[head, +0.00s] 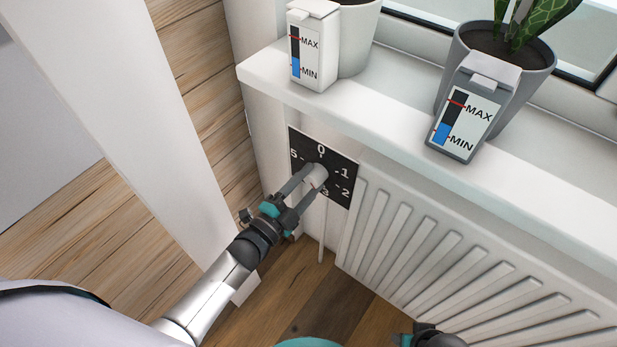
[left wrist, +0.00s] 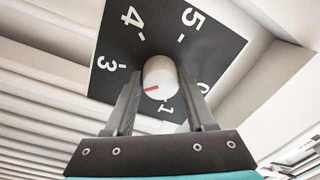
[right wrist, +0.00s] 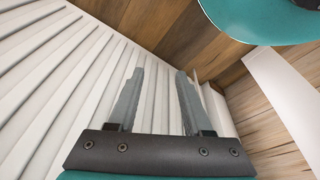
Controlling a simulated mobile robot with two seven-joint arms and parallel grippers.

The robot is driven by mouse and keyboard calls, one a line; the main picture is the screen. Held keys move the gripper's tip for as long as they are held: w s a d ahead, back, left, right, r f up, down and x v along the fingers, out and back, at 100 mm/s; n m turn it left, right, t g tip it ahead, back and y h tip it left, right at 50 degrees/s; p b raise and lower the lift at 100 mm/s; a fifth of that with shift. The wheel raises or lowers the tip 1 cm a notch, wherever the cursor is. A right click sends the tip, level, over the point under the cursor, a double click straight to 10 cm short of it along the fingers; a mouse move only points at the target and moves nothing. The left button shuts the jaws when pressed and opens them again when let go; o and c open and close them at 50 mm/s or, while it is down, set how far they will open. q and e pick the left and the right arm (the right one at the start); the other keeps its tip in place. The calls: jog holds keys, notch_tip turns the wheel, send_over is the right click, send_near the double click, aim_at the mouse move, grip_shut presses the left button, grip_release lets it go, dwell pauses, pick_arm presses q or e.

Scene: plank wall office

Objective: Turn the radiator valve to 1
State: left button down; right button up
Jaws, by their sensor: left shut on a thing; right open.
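The white round valve knob (left wrist: 160,77) sits on a black dial plate (left wrist: 163,38) numbered 0 to 5. In the head view the plate (head: 347,171) is on the wall left of the radiator. My left gripper (head: 313,180) is shut on the knob (head: 317,171), one finger on each side, as the left wrist view also shows. The knob's red mark points left and slightly down there, between 3 and 1, towards the side where a finger hides the 2. My right gripper (right wrist: 158,80) is open and empty in front of the radiator panel.
The ribbed white radiator (head: 440,255) fills the right, under a white sill (head: 390,115). A white pot's level gauge (head: 312,48) and a grey pot (head: 505,75) with a plant stand on the sill. A pipe (head: 322,235) runs below the dial.

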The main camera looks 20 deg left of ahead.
pick_arm(q)
jog(key=n, duration=0.3)
jog(key=shift+p, duration=0.4)
jog(key=n+p, duration=0.1)
jog(key=n, duration=0.4)
jog(key=shift+d+n+y, duration=0.1)
jog(key=shift+n+y, duration=0.3)
jog(key=n+p, duration=0.1)
jog(key=n, duration=0.2)
jog(key=shift+n, duration=0.3)
jog(key=shift+n+p, duration=0.4)
jog(key=shift+n, duration=1.9)
pick_arm(e)
jog(key=s+d+f, duration=0.2)
jog(key=s+f, duration=0.2)
jog(key=f, duration=0.2)
jog(key=shift+d+f, duration=0.35)
jog(key=shift+s+f, duration=0.1)
pick_arm(q)
jog(key=shift+c, duration=1.2)
grip_release()
jog(key=shift+s, duration=0.1)
